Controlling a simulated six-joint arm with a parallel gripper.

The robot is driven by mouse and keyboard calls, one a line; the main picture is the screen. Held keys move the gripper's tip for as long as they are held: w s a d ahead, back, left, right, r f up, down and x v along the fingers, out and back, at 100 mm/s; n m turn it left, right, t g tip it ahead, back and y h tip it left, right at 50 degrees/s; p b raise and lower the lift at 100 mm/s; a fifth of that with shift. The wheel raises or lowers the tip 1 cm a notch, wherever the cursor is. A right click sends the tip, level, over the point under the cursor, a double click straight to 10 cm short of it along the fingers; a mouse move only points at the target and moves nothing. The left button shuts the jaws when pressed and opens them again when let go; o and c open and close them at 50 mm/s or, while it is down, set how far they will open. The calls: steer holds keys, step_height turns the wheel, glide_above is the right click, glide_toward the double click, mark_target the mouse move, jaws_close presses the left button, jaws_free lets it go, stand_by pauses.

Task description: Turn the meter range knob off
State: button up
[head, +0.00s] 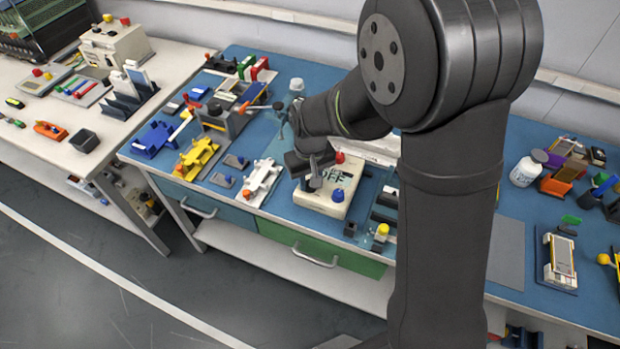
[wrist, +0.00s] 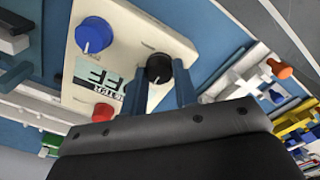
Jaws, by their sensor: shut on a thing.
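The meter is a cream box (head: 312,200) on the blue bench, and its face (wrist: 118,45) fills the upper middle of the wrist view. A black round knob (wrist: 158,67) with a white pointer mark sits on this face. My gripper (wrist: 160,76) has one blue-grey finger on each side of the black knob and is shut on it. In the head view my gripper (head: 313,182) reaches down onto the meter, and the black knob is hidden there. A display (wrist: 98,78) with large dark lettering lies beside the knob, partly covered by a finger.
The meter also bears a blue knob (wrist: 94,35) and a red knob (wrist: 103,112). A white fixture (head: 260,180) and a yellow fixture (head: 197,157) stand to its left. Dark blocks and a yellow-topped post (head: 382,231) stand close on its right.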

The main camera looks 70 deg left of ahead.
steer(key=o, duration=1)
step_height(320, 180, up, 18)
steer(key=shift+f, duration=0.25)
steer(key=shift+f, duration=0.1)
step_height(320, 180, down, 17)
steer(key=shift+f, duration=0.15)
stand_by(0.8)
